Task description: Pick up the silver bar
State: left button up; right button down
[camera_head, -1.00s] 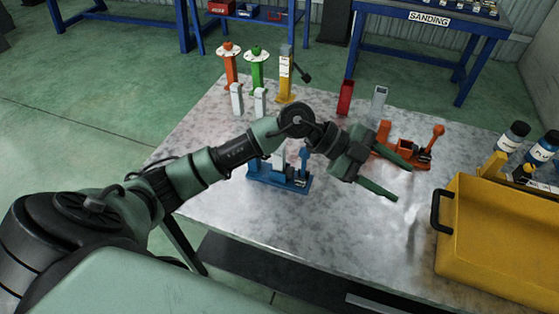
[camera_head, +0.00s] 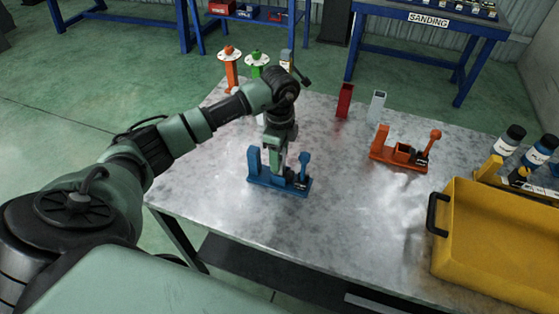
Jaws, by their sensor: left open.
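A blue fixture (camera_head: 264,181) with an upright blue lever on its right sits on the metal table. My left gripper (camera_head: 276,166) is open and points down over this fixture, its fingers at the fixture's middle. A silver piece that stood in the fixture is now mostly hidden by the fingers; I cannot tell whether they touch it. A separate silver-grey upright bar (camera_head: 377,104) stands on the table farther back, right of a red upright bar (camera_head: 344,101), apart from my gripper. My right gripper is not in view.
An orange fixture (camera_head: 402,152) sits at the right. A yellow bin (camera_head: 490,245) with a black handle is at the right front, with bottles (camera_head: 510,140) behind it. Orange (camera_head: 230,72) and green (camera_head: 258,66) posts stand at the back left. The table's middle is clear.

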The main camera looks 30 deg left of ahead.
pick_arm(q)
jog(key=shift+f, duration=1.15)
grip_shut()
